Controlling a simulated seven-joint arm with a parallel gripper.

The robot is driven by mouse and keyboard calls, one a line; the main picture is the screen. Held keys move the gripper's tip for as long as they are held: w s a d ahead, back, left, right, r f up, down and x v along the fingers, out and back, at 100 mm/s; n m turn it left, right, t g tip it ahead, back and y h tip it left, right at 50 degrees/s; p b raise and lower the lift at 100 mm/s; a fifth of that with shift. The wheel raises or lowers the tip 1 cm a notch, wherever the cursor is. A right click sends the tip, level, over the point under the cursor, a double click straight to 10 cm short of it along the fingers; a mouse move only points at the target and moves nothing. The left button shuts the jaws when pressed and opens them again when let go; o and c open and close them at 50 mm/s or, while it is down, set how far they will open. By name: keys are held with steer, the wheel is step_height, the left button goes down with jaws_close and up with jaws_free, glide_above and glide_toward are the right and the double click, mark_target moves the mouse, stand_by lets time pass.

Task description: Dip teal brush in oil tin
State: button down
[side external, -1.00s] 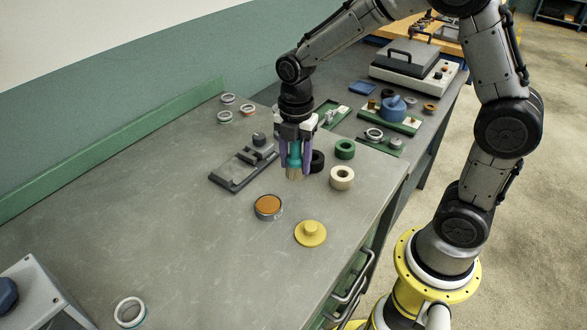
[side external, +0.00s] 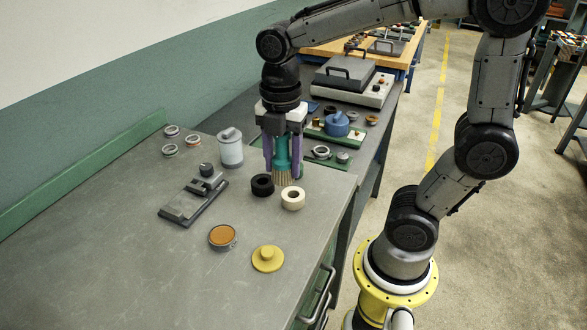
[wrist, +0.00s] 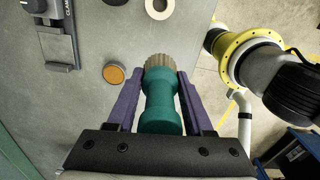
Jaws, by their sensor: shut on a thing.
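My gripper (side external: 282,167) is shut on the teal brush (side external: 282,150), whose handle sits between the purple fingers. The brush is upright with its pale bristles pointing down, beside the black and white rings. I cannot tell whether the bristles touch the bench. A round open tin with an orange-brown surface (side external: 222,235), apparently the oil tin, stands on the bench to the front left, apart from the brush. In the wrist view the brush (wrist: 160,105) fills the middle, and the tin (wrist: 114,73) lies left of the bristles.
A black ring (side external: 262,185) and a white ring (side external: 293,198) lie close to the bristles. A yellow knobbed disc (side external: 268,259), a grey clamp fixture (side external: 190,200) and a white canister (side external: 230,149) stand around. The front left bench is clear.

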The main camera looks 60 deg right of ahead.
steer(key=w+a+f, duration=0.2)
steer(key=w+a, duration=0.3)
steer(key=w, duration=0.4)
steer(key=shift+n, duration=0.5)
steer(key=shift+w+a+f, duration=0.2)
steer(key=shift+a+f, duration=0.5)
steer(key=shift+f, duration=0.85)
steer(key=shift+w+a+f, duration=0.25)
steer(key=shift+a+f, duration=0.4)
steer(key=shift+f, duration=0.85)
steer(key=shift+w+a+f, duration=0.2)
steer(key=shift+a+f, duration=0.5)
steer(key=shift+f, duration=0.85)
steer(key=shift+f, duration=0.65)
step_height(320, 180, up, 7)
steer(key=shift+r, duration=0.15)
